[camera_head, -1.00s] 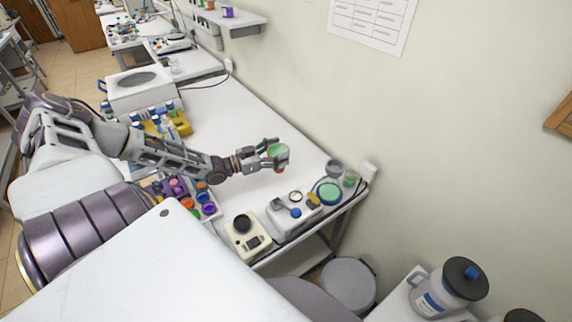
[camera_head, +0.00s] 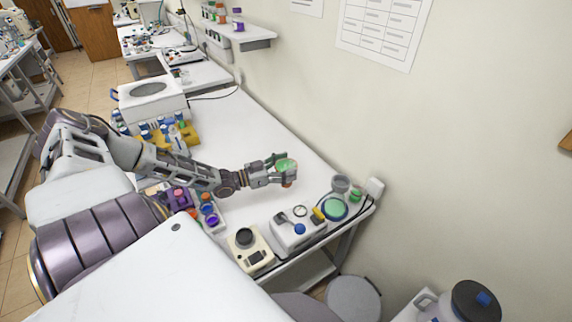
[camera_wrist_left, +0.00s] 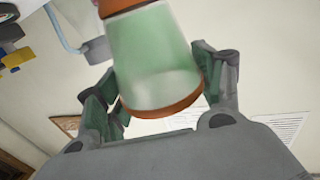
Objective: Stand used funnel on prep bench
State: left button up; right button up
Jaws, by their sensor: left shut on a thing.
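My left gripper (camera_head: 280,171) is shut on a green, translucent, tapered piece with orange ends, which I take to be the funnel (camera_head: 286,164). The gripper holds it over the right part of the white bench (camera_head: 262,138); I cannot tell whether it touches the top. In the left wrist view the funnel (camera_wrist_left: 155,58) sits between the two fingers of the gripper (camera_wrist_left: 165,90), its wide orange rim towards the palm. Its other end is cut off by the picture edge. My right gripper is not in view.
Near the front edge stand a cream device (camera_head: 250,250), a white balance-like device (camera_head: 298,232) and a round green-topped dish (camera_head: 334,208). A tray of coloured items (camera_head: 208,208) lies under my left arm. The bench behind the gripper is clear. A wall shelf (camera_head: 240,38) hangs above.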

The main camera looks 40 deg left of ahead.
pick_arm(q)
jog(key=shift+f+b, duration=0.4)
jog(key=shift+f, duration=1.65)
jog(key=shift+f+b, duration=0.4)
jog(key=shift+f, duration=1.7)
jog(key=shift+f, duration=0.15)
jog(key=o, duration=1)
jog(key=shift+o, duration=0.2)
jog(key=shift+s, duration=0.1)
jog(key=shift+p+v, duration=0.6)
jog(key=shift+v, duration=5.35)
